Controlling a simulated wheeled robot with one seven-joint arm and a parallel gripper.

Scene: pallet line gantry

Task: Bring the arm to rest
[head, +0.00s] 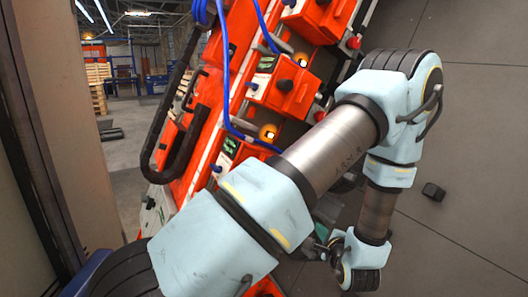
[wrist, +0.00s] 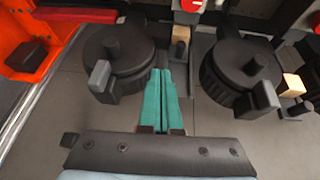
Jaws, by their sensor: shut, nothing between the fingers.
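My gripper (wrist: 162,75) shows in the wrist view as two teal fingers lying together, shut with nothing between them. Its tips lie between two round black parts with grey lever ends, a left one (wrist: 117,52) and a right one (wrist: 240,72). I cannot tell whether the fingers touch the left one. In the head view my arm reaches out to the right and folds back down. There the fingers are mostly hidden by my own arm.
An orange machine (head: 287,87) with blue hoses (head: 226,75) and a thick black cable (head: 184,150) stands close beside my arm. Stacked pallets (head: 98,85) stand far back left, past open floor.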

